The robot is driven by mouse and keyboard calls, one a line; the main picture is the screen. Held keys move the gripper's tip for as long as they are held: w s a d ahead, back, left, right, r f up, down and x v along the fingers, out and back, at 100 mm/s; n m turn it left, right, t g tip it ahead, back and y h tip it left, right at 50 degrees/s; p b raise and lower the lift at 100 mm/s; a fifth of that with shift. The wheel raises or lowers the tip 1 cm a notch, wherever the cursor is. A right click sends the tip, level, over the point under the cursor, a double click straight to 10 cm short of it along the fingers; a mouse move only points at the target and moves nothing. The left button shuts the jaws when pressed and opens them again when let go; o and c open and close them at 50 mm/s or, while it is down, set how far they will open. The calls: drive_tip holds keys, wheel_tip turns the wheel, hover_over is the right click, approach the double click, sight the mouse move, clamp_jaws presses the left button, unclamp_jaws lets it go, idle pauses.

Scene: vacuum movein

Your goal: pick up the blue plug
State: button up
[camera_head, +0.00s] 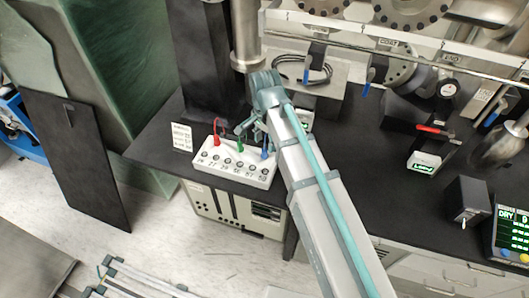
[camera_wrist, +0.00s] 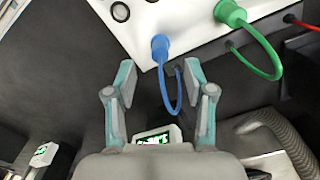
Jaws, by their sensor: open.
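The blue plug (camera_wrist: 160,46) sits in a white socket box (camera_wrist: 135,22) in the wrist view, with a blue cable looping down from it. In the head view the blue plug (camera_head: 265,154) is near the right end of the box (camera_head: 232,172), partly beside my arm. My gripper (camera_wrist: 158,72) is open, with one finger on each side of the plug's line. The fingertips look just short of the plug, and I cannot tell the exact gap. In the head view my gripper (camera_head: 250,124) is above and behind the box.
A green plug (camera_wrist: 231,12) with a green cable stands right of the blue one in the wrist view; a red cable (camera_wrist: 300,22) is farther right. In the head view, the red plug (camera_head: 217,138) is at left. A black table (camera_head: 150,152) surrounds the box.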

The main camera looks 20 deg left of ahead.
sight(265, 149)
drive_tip(key=shift+s+f+p, duration=0.1)
drive_tip(key=shift+f+p, duration=0.85)
drive_tip(key=shift+f, duration=1.4)
clamp_jaws()
